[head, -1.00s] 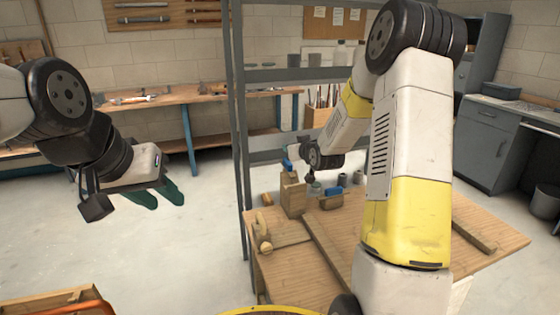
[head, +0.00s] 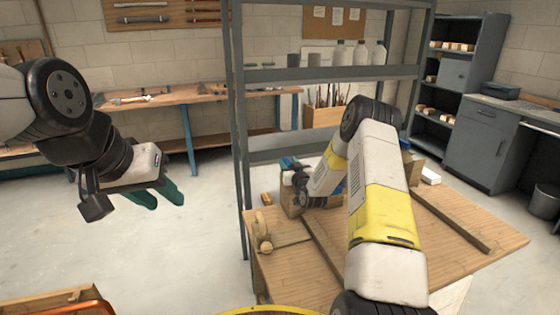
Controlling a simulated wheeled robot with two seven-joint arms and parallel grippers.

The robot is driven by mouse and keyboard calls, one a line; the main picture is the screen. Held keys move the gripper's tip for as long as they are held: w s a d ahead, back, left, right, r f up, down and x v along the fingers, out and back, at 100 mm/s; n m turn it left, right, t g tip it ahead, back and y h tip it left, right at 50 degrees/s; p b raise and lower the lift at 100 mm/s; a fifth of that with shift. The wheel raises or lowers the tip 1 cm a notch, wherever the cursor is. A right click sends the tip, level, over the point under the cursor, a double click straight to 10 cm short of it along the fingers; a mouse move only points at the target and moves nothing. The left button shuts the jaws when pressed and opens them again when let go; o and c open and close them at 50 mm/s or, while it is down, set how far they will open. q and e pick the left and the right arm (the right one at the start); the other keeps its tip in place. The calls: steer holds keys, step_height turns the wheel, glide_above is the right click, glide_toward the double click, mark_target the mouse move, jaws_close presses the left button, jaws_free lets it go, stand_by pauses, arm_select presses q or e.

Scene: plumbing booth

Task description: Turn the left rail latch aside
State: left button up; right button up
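The table (head: 290,262) carries a left wooden rail (head: 326,246) and a right wooden rail (head: 452,220). At the back of the table, left of my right arm, stands a wooden block (head: 290,203) with a blue part by its top. I cannot make out the left rail latch for certain; my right arm covers much of that area. My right gripper (head: 291,164) is beside the top of the block, small and partly hidden, so its fingers cannot be judged. My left gripper (head: 158,197) hangs over the floor at left, its green fingers apart and empty.
A wooden piece with a round knob (head: 263,233) lies on the table's left edge. A grey shelf rack (head: 330,75) stands behind the table, its post close to the left side. A wooden crate (head: 50,302) is at lower left. The floor between is clear.

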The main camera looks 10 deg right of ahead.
steer(key=shift+w, duration=0.65)
steer(key=shift+a, duration=0.1)
jaws_close()
stand_by(0.9)
